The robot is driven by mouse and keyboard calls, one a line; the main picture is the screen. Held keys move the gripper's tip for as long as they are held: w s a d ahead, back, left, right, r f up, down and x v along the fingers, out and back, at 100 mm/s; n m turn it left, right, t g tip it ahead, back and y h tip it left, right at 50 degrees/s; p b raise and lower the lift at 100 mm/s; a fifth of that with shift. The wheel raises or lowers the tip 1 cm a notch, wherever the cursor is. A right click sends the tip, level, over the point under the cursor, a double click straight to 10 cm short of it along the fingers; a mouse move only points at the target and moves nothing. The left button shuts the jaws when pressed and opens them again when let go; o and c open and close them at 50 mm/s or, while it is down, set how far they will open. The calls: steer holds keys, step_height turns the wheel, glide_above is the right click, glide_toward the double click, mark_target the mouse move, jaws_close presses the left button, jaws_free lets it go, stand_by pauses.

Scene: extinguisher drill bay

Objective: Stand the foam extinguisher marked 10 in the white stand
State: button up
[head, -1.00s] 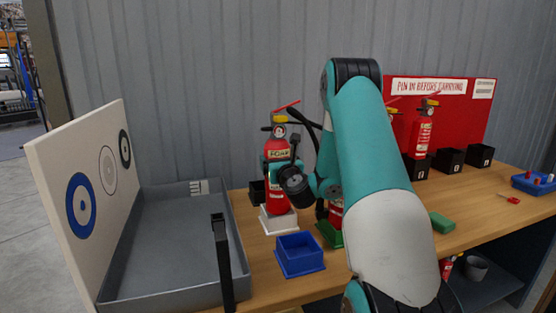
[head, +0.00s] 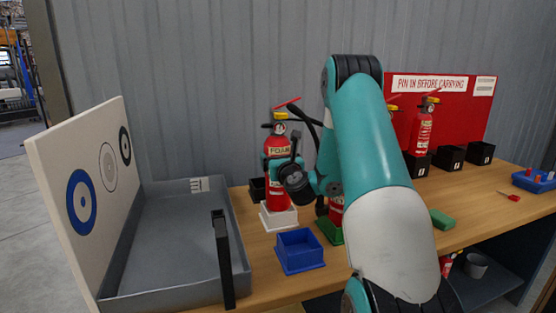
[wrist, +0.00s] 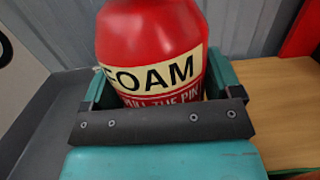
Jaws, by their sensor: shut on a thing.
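A red foam extinguisher (head: 278,190) with a cream FOAM label stands upright at the white stand (head: 279,217), its base at the stand's opening. Whether it rests on the bottom cannot be told. My gripper (head: 277,163) is shut around its body at label height. In the wrist view the extinguisher (wrist: 150,40) fills the space between the teal fingers, and the label reads FOAM and PULL THE PIN. No number 10 is readable in these views.
A blue stand (head: 300,252) is in front, empty. A green stand (head: 329,230) with a red extinguisher is partly hidden by my arm. A grey tray (head: 235,250) lies left. Black stands (head: 450,158), another extinguisher (head: 422,132) and a red board (head: 460,110) are at right.

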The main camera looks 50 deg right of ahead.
steer(key=shift+f+b, duration=0.3)
steer(key=shift+b, duration=0.2)
steer(key=shift+w+d+r+b, duration=0.1)
steer(key=shift+d+r+b, duration=0.05)
steer(key=shift+b, duration=0.2)
steer(key=shift+r+t+b, duration=0.15)
steer(key=shift+t+b, duration=0.25)
steer(key=shift+b, duration=0.15)
steer(key=shift+r, duration=0.4)
steer(key=shift+r+p, duration=0.3)
steer(key=shift+p, duration=0.1)
steer(key=shift+r+p, duration=0.2)
steer(key=shift+p, duration=0.15)
steer(key=shift+a+h+b, duration=0.2)
steer(key=shift+h+b, duration=0.1)
steer(key=shift+b, duration=0.4)
stand_by(0.7)
steer(key=shift+s+a+f+b, duration=0.1)
steer(key=shift+s+f+b, duration=0.15)
steer(key=shift+f+b, duration=0.35)
steer(key=shift+s+a+f+b, duration=0.1)
steer(key=shift+s+f+b, duration=0.1)
steer(key=shift+f+b, duration=0.4)
